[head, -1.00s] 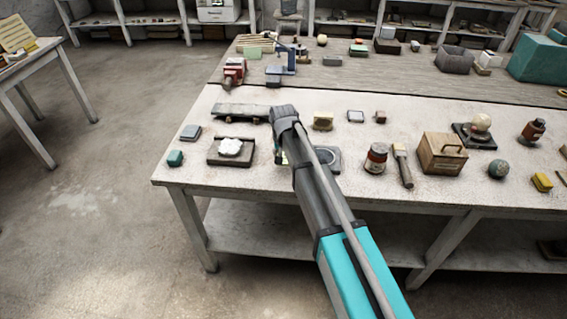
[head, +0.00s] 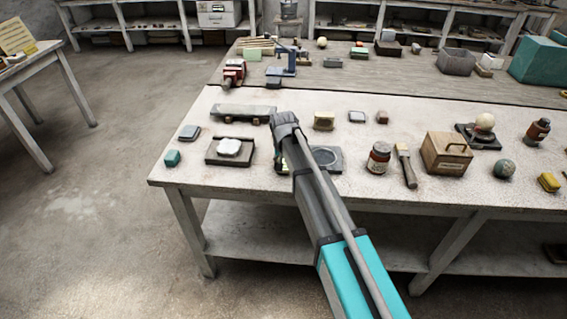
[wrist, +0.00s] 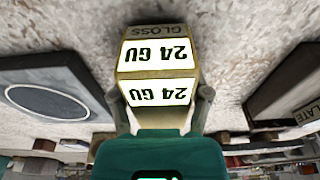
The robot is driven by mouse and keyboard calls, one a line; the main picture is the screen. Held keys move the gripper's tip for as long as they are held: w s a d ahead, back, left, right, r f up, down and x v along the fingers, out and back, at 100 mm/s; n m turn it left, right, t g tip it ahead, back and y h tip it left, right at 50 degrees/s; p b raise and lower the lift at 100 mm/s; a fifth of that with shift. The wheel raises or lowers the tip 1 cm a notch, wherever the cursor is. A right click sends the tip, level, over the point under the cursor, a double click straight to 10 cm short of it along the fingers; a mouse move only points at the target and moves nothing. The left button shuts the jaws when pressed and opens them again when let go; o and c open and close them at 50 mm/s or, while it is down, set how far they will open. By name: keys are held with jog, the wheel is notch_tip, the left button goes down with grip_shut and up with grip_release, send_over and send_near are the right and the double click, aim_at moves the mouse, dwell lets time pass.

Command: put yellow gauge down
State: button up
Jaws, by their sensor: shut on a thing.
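My gripper (wrist: 160,105) is shut on the yellow gauge (wrist: 158,70), a small yellowish box with two white faces reading "24 GU" and a dark strip marked "GLOSS". In the wrist view its lettering is upside down, with a finger at each side. In the head view my arm hides most of the gripper and gauge. They are over the white table between a dark plate with a round ring (head: 326,157) and a dark tray (head: 214,158) with a white lump. I cannot tell whether the gauge touches the table.
A long grey slab (head: 240,112) lies behind the tray. A jar (head: 378,158), a brush (head: 405,165) and a wooden box (head: 446,152) are to the right. Bare tabletop shows beside the held gauge.

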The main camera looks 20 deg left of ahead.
jog(key=shift+f, duration=0.15)
jog(key=o, duration=1)
jog(key=shift+r, duration=0.25)
jog(key=r+p, duration=0.4)
jog(key=s+r+p, duration=0.1)
jog(key=r+p, duration=0.6)
jog(key=p, duration=0.1)
jog(key=shift+s+d+r, duration=0.2)
jog(key=shift+s+r, duration=0.2)
jog(key=shift+d, duration=0.1)
dwell(0.5)
